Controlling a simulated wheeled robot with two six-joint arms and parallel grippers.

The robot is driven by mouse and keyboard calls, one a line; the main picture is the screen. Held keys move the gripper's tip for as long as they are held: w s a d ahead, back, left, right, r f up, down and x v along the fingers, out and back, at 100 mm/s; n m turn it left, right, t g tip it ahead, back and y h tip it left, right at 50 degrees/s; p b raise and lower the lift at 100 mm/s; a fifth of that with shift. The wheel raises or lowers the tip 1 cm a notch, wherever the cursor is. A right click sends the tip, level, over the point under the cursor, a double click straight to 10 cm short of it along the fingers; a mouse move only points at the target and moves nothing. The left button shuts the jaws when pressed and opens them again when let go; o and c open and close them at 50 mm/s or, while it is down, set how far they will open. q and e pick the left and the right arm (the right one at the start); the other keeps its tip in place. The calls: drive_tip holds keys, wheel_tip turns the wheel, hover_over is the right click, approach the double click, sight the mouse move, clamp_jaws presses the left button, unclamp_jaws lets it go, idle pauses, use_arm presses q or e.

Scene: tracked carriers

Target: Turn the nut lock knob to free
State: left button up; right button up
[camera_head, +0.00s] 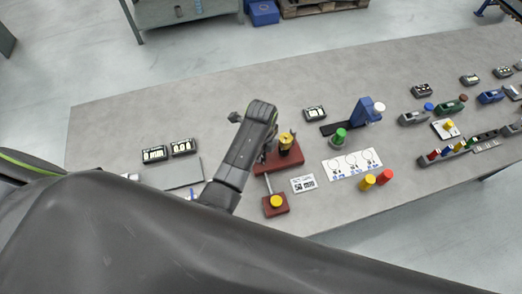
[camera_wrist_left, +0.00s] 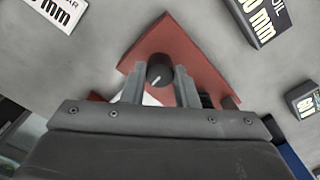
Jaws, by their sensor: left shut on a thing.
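The nut lock knob (camera_wrist_left: 159,70) is a dark round knob with a white pointer line, on a red base, in the left wrist view. My left gripper (camera_wrist_left: 160,88) is shut on it, one finger at each side. The pointer slants toward the lower left of that view. In the head view the red carrier (camera_head: 270,165) shows beside my left wrist, with a yellow part (camera_head: 286,141) on top; a rod leads to a smaller red block with a yellow knob (camera_head: 275,201). My wrist hides the nut lock knob there. My right gripper is not in view.
A white card marked 50 mm (camera_head: 303,184) lies right of the carrier. A blue stand (camera_head: 366,111), a green knob (camera_head: 339,137) and yellow and red cylinders (camera_head: 385,176) stand farther right. Dark display boxes (camera_head: 183,147) are at the left. The table's far left is clear.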

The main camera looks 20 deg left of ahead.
use_arm(q)
drive_tip(key=shift+d, duration=0.1)
idle(0.3)
drive_tip(key=o, duration=1)
